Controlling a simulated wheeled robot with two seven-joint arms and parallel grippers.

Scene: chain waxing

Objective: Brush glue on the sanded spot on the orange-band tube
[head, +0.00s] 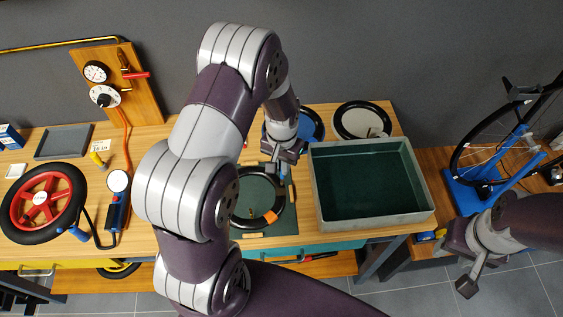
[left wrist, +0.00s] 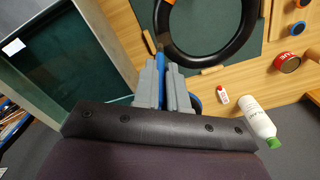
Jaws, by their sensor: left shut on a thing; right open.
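The orange-band tube is a black ring (head: 237,213) lying on a dark green mat (head: 291,222), with its orange band (head: 271,216) at the lower right in the head view. The tube also shows at the top of the left wrist view (left wrist: 207,60). My left gripper (head: 280,165) is above the tube's upper right side, shut on a blue-handled brush (left wrist: 161,75). The brush's far end points toward the tube; I cannot tell whether they touch. No sanded spot or glue can be made out. My right gripper (head: 468,284) is open and empty at the lower right.
A grey tub (head: 428,206) with a dark green inside stands right of the mat. A red-rimmed wheel (head: 44,203) and a blue pump (head: 117,200) are at the left. A white bottle (left wrist: 258,118) and a red can (left wrist: 287,62) show in the left wrist view.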

